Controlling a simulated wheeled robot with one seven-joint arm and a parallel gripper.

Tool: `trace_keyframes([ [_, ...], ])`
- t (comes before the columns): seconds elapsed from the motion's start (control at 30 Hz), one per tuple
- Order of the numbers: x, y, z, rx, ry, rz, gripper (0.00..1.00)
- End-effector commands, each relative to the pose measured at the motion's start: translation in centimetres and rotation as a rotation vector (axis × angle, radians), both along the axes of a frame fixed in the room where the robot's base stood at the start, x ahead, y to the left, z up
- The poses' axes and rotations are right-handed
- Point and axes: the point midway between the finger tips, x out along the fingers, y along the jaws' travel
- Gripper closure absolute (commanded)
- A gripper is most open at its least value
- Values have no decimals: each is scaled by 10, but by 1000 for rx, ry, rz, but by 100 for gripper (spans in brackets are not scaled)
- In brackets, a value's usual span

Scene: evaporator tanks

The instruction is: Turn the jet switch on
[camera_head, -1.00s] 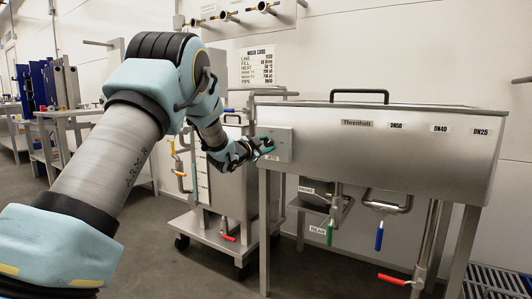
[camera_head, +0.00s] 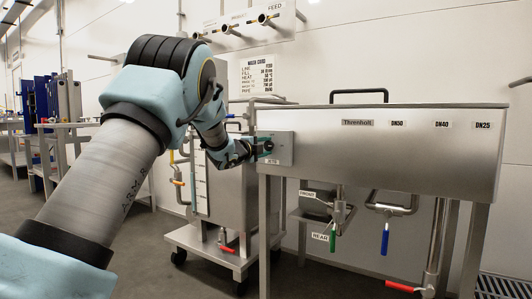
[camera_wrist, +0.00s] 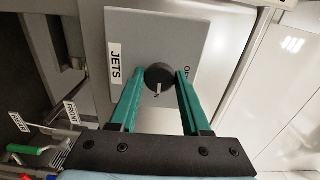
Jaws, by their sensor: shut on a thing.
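The jet switch is a black round knob (camera_wrist: 158,77) on a grey box (camera_head: 284,150) at the left end of the steel tank. In the wrist view a JETS label (camera_wrist: 115,65) is on the box plate. My gripper (camera_wrist: 157,80) has its two green fingers on either side of the knob, shut on it. The knob's pale pointer line points toward the bottom of the wrist view, near partly hidden letters. More lettering shows to the right of the knob. In the head view my gripper (camera_head: 262,148) is at the box front, and the knob is mostly hidden.
The steel tank (camera_head: 400,165) has a lid handle and pipe labels. Below it hang a green valve handle (camera_head: 332,237), a blue one (camera_head: 384,240) and a red one (camera_head: 400,286). A wheeled cart (camera_head: 215,245) stands left of the tank.

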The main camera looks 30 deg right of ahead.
Motion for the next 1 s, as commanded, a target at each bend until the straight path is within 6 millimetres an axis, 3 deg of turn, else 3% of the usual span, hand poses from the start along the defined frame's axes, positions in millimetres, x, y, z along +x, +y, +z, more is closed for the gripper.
trace_keyframes([
  [0.63,-1,0,-1,24,-39,-1,100],
  [0.67,-1,0,-1,24,-39,-1,50],
  [0.9,0,0,-1,23,-39,-1,24],
  [1.0,0,0,-1,23,-39,-1,24],
])
